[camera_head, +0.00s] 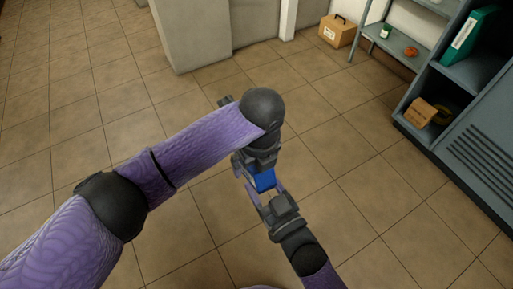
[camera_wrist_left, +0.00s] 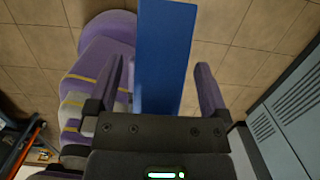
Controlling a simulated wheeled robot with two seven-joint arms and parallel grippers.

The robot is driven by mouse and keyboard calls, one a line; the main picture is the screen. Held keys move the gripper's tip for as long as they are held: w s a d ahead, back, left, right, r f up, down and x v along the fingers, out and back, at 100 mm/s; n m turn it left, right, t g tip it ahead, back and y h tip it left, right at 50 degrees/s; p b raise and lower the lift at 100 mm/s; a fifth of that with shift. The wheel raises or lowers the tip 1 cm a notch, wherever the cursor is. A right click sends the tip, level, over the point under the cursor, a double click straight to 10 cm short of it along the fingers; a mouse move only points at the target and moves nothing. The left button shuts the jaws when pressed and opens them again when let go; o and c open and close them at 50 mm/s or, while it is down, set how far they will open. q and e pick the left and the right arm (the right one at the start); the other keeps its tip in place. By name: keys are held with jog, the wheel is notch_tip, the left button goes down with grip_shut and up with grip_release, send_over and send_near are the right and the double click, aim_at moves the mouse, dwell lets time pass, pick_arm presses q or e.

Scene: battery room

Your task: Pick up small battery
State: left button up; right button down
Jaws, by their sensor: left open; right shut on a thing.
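A blue block, which appears to be the small battery (camera_head: 264,181), is held in the air between my two grippers in the head view. My right gripper (camera_head: 265,189), reaching up from the bottom, is shut on it. My left gripper (camera_head: 254,166) is just above it in the picture and open. In the left wrist view the blue battery (camera_wrist_left: 165,50) runs from the top edge down between the left gripper's open fingers (camera_wrist_left: 160,85). I cannot tell whether either finger touches it. Its lower end is hidden behind the gripper's palm.
A grey-blue shelf unit (camera_head: 425,88) with a teal binder (camera_head: 470,36) and a small cardboard box (camera_head: 420,112) stands on the right. A larger cardboard box (camera_head: 338,31) sits on the floor at the back. A pale wall block (camera_head: 205,35) stands behind. The tiled floor around is clear.

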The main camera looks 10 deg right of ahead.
pick_arm(q)
jog(key=shift+f, duration=0.25)
grip_shut()
dwell(0.3)
pick_arm(e)
jog(key=shift+a+r, duration=0.1)
jog(key=shift+r, duration=0.75)
jog(key=v, duration=1.2)
jog(key=shift+f, duration=0.35)
jog(key=shift+s, duration=0.1)
